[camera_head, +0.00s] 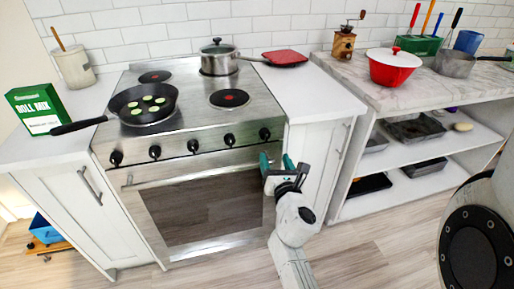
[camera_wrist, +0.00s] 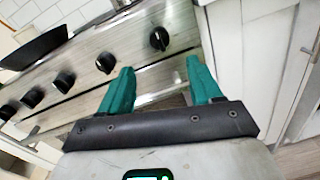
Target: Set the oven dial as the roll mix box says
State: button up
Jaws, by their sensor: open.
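The oven (camera_head: 205,200) stands in the middle of the head view, with a row of several black dials along its front panel. The rightmost dial (camera_head: 264,134) also shows in the wrist view (camera_wrist: 159,39), ahead of my fingers.
A black pan (camera_head: 116,104) with green slices sits on the cooktop, its handle reaching over the left counter. A steel pot (camera_head: 219,61) stands at the back. The oven handle (camera_head: 190,177) runs below the dials.

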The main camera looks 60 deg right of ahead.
aim_at(266, 138)
jog(key=b+x, duration=0.1)
jog(key=x, duration=0.9)
jog(key=shift+w+d, duration=0.25)
jog(key=shift+c, duration=0.3)
jog(key=c, duration=1)
